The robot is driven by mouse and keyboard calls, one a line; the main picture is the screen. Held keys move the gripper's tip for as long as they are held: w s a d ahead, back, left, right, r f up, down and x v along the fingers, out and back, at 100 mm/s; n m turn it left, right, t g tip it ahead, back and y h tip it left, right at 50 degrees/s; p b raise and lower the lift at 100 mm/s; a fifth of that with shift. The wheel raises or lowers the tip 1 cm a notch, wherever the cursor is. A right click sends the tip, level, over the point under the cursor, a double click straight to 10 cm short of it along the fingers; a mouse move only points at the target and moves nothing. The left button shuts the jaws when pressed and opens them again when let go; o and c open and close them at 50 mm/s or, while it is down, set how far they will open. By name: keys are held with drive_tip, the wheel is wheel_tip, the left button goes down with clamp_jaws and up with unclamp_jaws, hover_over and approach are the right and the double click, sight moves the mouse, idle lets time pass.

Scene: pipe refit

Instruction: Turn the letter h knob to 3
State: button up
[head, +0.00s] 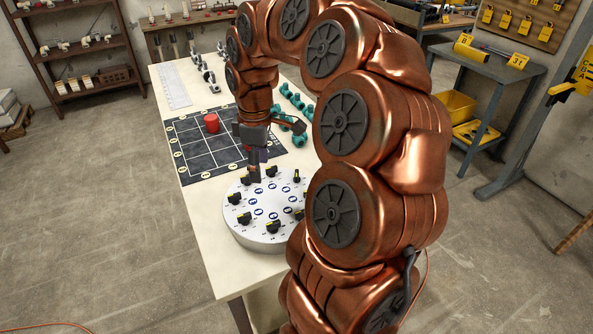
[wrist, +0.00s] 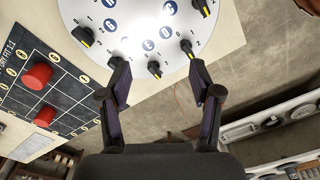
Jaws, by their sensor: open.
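A round white dial panel (head: 236,231) sits on the table and carries several black knobs with yellow pointer marks, blue round letter labels and small numbers. My gripper (head: 255,179) is over the panel's far side in the head view. In the wrist view my gripper (wrist: 158,76) is open and empty, its two dark fingers apart. One knob (wrist: 154,69) shows between the fingertips, near the panel's rim; I see no contact. Other knobs show at left (wrist: 83,36) and right (wrist: 186,47).
A dark grid board (head: 190,150) with a red cylinder (head: 211,123) lies beyond the panel; the wrist view shows two red cylinders. Teal pipe fittings (head: 299,101) lie behind my gripper. A white strip (head: 173,87) and metal fittings (head: 209,76) are at the table's far end.

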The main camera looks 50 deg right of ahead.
hover_over(297, 172)
wheel_tip(297, 172, down, 3)
drive_tip(key=shift+a+f+n, duration=0.1)
drive_tip(key=shift+f+n, duration=0.1)
drive_tip(key=shift+n, duration=0.2)
drive_tip(key=shift+f+p, duration=0.8)
drive_tip(key=shift+f, duration=3.05)
drive_tip(key=c, duration=1.1)
